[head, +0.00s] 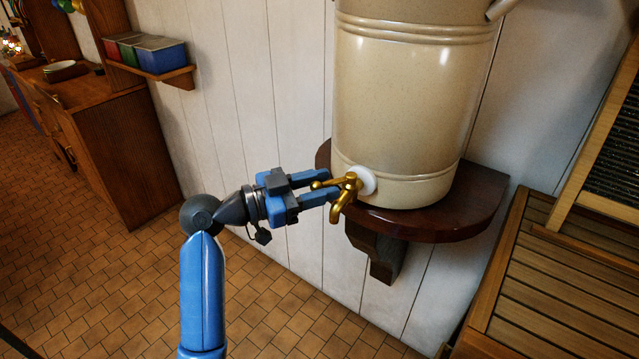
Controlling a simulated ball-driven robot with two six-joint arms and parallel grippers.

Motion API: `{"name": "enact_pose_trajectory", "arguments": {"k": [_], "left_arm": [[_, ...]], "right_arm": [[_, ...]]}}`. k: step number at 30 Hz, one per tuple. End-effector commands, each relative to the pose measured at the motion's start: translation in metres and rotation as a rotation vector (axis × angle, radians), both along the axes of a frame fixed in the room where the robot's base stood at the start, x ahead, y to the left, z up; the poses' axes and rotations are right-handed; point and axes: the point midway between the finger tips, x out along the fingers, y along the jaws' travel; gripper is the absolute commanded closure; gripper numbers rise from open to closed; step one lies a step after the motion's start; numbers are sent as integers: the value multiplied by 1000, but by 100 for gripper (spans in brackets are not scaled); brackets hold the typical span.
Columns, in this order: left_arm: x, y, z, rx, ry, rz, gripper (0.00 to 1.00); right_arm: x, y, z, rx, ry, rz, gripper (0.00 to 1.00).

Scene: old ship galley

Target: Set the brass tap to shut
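The brass tap (345,201) sticks out from a white collar low on the front of a large cream urn (408,95). Its spout points down and its lever handle points left, toward my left gripper. My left gripper (328,186) is at the tap, with its two blue fingers apart, one above and one below the lever's end. I cannot tell whether either finger touches the lever. My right gripper is not in view.
The urn stands on a dark wooden wall shelf (458,222) with a bracket below. A slatted wooden bench (560,290) is at the right. A small shelf with coloured boxes (160,55) and a wooden cabinet (120,150) are at the left. The tiled floor between is clear.

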Motion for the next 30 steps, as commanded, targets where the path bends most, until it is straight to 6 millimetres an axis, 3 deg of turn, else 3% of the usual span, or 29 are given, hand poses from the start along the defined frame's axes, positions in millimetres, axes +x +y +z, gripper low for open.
{"name": "enact_pose_trajectory", "arguments": {"k": [9, 16, 30], "left_arm": [[1, -1, 0, 0, 0, 0, 64], [1, -1, 0, 0, 0, 0, 99], [2, -3, -1, 1, -1, -14, 100]], "right_arm": [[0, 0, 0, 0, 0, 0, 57], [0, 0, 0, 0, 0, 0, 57], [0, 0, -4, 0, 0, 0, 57]]}}
